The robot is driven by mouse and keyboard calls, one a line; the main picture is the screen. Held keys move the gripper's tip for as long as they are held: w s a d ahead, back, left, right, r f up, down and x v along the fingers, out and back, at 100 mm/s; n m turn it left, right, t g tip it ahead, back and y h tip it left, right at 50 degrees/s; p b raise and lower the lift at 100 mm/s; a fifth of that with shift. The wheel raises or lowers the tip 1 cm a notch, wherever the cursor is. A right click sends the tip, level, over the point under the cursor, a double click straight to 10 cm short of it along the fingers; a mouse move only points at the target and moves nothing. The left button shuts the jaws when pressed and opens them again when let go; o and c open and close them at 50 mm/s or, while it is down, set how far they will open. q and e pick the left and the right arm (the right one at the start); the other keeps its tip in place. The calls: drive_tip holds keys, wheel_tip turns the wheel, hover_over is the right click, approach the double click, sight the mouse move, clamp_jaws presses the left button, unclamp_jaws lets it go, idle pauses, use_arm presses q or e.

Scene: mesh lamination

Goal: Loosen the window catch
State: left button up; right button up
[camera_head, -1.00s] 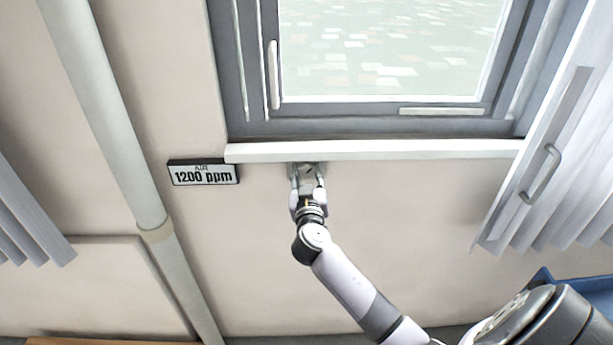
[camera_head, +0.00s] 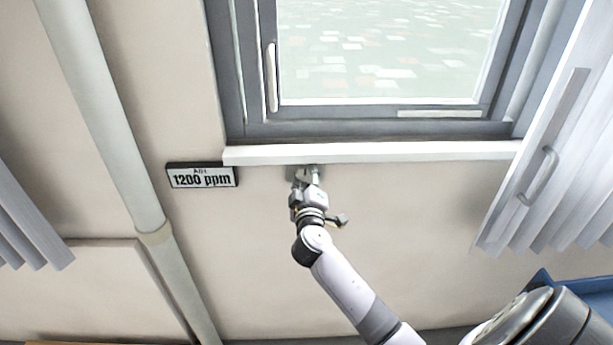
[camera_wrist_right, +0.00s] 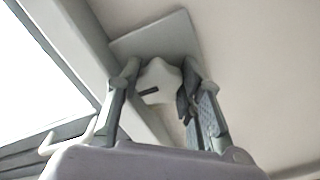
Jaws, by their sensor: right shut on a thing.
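The window catch is a pale rounded knob (camera_wrist_right: 160,82) with a dark slot mark, set on a flat grey plate (camera_wrist_right: 165,36). The plate (camera_head: 291,172) shows in the head view on the wall just below the white sill, largely covered by my gripper. My right gripper (camera_head: 308,176) reaches up to it from below. In the right wrist view its two fingers (camera_wrist_right: 158,95) stand on either side of the knob and are shut on it; the slot lies slightly tilted. My left gripper is in neither view.
The grey-framed window (camera_head: 375,128) is above, with a pale handle (camera_head: 271,78) on its left side. The white sill (camera_head: 420,150) juts out just above my gripper. A pipe (camera_head: 98,110) and blinds (camera_head: 545,160) flank the wall.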

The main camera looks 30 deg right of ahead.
idle(0.4)
drive_tip(key=o, duration=1.2)
drive_tip(key=shift+v, duration=4)
drive_tip(key=shift+f, duration=0.1)
drive_tip(key=shift+f+n, duration=0.15)
drive_tip(key=shift+n, duration=0.15)
